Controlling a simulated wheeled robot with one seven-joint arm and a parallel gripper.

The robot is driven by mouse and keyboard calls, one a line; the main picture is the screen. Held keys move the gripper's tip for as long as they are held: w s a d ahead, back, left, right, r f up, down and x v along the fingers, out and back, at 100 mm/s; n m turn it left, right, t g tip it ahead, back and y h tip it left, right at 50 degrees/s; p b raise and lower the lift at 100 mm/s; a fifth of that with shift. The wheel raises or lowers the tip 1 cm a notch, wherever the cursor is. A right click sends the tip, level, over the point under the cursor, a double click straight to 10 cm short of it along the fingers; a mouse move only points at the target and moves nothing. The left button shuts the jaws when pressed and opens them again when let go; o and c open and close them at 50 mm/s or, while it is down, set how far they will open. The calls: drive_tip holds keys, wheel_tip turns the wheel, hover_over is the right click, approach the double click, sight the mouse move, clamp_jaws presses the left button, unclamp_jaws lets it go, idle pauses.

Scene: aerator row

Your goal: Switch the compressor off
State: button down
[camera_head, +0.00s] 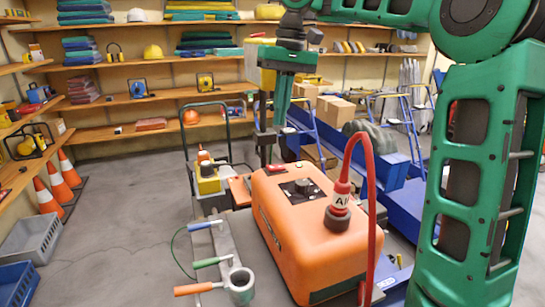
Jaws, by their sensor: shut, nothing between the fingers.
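The compressor (325,242) is an orange box in the lower middle of the head view. Its top has a dark panel (314,189) with a round knob (301,186). A small red part (274,169) shows at the panel's far left end. A red hose (371,215) rises from a fitting marked AIR (340,198) and bends over its right side. My gripper (266,160) points down just beyond the compressor's far left edge, near the red part. It is shut and empty. Whether it touches the compressor cannot be told.
A grey bar with orange and green handles (207,262) lies left of the compressor. A yellow and grey unit (207,180) stands behind it. Orange cones (62,180) and bins (33,248) line the left; shelves (150,98) fill the back.

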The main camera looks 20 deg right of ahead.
sight(279, 167)
drive_tip(key=shift+s+a+f, duration=0.1)
drive_tip(key=shift+a+f, duration=0.15)
drive_tip(key=shift+f, duration=1.65)
drive_tip(key=shift+w+a+f, duration=0.1)
drive_tip(key=shift+a+f, duration=0.15)
drive_tip(key=shift+f, duration=1.65)
drive_tip(key=shift+s+a+f, duration=0.1)
drive_tip(key=shift+a+f, duration=0.15)
drive_tip(key=shift+f, duration=1.65)
drive_tip(key=shift+s+a+f, duration=0.1)
drive_tip(key=shift+a+f, duration=0.05)
drive_tip(key=shift+f, duration=0.25)
drive_tip(key=shift+f, duration=0.1)
drive_tip(key=shift+d, duration=0.95)
